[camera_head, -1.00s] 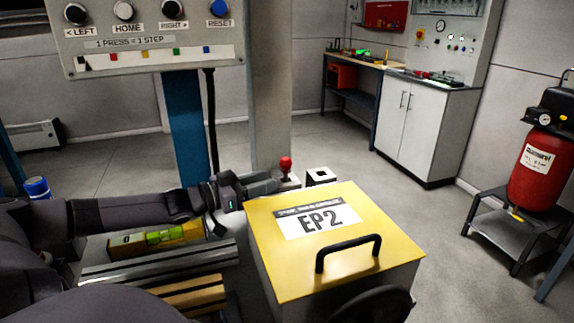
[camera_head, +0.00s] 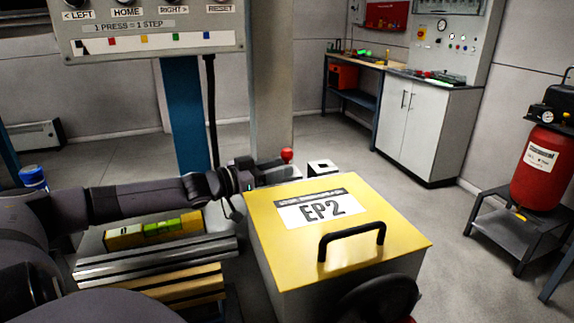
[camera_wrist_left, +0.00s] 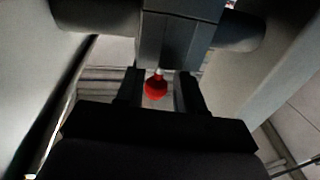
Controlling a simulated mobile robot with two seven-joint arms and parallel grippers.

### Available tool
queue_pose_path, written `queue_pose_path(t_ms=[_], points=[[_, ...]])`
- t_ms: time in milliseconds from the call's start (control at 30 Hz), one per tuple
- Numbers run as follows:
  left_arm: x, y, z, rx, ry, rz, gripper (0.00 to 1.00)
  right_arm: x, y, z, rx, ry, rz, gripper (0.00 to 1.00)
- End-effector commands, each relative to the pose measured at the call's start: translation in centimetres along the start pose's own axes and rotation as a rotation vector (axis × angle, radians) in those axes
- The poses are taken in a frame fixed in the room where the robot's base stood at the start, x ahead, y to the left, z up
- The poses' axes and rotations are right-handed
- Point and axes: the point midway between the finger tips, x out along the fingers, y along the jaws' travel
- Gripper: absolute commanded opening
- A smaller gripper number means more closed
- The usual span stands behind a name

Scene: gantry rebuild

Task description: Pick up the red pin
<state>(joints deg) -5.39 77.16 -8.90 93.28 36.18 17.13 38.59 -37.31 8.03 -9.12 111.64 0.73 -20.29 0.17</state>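The red pin (camera_head: 287,155) has a round red knob and stands upright behind the yellow-topped box. Its lower part is hidden by my left gripper (camera_head: 279,174), which reaches to it from the left. In the left wrist view the red pin (camera_wrist_left: 155,88) shows its knob between the two dark fingers of my left gripper (camera_wrist_left: 159,92). The fingers look apart, with a small gap beside the knob, so the gripper seems open around it. My right gripper is not in view.
The yellow-topped EP2 box (camera_head: 400,232) with a black handle stands close in front of the pin. A white block with a dark square hole (camera_head: 318,171) is right of the pin. A grey post (camera_head: 270,80) and a button panel (camera_head: 150,52) rise behind.

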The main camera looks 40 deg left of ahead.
Motion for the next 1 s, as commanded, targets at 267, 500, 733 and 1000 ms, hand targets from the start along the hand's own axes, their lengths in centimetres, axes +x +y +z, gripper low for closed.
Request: queue_pose_path(t_ms=[267, 500, 733, 1000], points=[[1.3, -0.1, -0.2, -0.001, 0.003, -0.003, 0.38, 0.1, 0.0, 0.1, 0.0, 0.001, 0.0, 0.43], [2.4, -0.1, -0.1, -0.001, 0.002, -0.003, 0.38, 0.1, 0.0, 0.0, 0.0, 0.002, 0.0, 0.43], [2.8, 0.0, -0.1, 0.001, -0.001, -0.002, 0.38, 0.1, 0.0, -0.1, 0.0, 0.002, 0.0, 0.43], [2.8, 0.0, 0.0, 0.0, -0.001, -0.002, 0.18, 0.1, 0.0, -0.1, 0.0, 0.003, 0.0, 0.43]])
